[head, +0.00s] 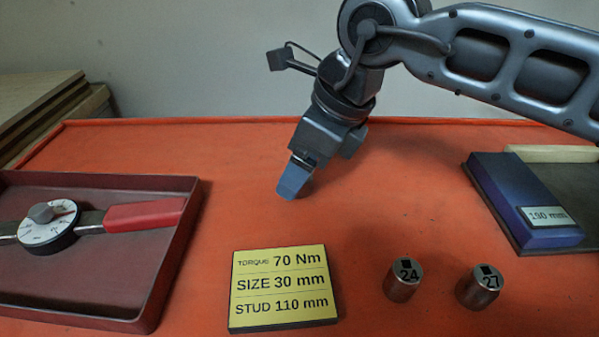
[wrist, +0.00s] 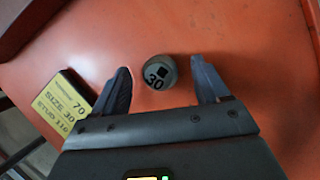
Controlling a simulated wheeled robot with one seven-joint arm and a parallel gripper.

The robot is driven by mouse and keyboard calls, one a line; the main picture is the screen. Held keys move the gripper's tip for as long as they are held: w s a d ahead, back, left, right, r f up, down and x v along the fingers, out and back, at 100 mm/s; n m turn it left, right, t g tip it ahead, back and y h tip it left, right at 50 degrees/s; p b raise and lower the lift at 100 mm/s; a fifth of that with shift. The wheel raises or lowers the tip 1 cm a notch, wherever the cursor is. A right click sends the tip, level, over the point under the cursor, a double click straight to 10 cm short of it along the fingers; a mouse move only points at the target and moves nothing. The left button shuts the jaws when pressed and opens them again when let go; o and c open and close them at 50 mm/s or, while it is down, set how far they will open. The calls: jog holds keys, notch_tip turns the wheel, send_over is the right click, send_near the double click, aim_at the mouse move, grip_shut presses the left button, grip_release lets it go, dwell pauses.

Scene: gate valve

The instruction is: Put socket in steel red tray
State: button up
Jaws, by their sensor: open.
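The steel socket marked 30 (wrist: 158,72) stands upright on the orange bench top in the wrist view. My gripper (wrist: 160,75) is open, with one finger on each side of this socket and a gap visible on both sides. In the head view my gripper (head: 293,180) points down over the middle of the bench, and socket 30 is hidden there. Its height relative to the fingertips is hard to tell. The dark red steel tray (head: 75,308) lies at the left, holding a torque wrench (head: 50,226) with a red handle.
A yellow card (head: 283,288) reads torque 70 Nm, size 30 mm, stud 110 mm. Sockets marked 24 (head: 403,280) and 27 (head: 479,288) stand right of it. A blue block (head: 520,200) labelled 190 mm is at the right. The bench between tray and gripper is clear.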

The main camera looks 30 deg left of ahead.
jog(key=shift+a+f, duration=0.3)
jog(key=shift+f, duration=0.3)
jog(key=shift+c, duration=0.3)
jog(key=c, duration=1.2)
jog(key=shift+c, duration=0.6)
jog(key=shift+r, duration=0.15)
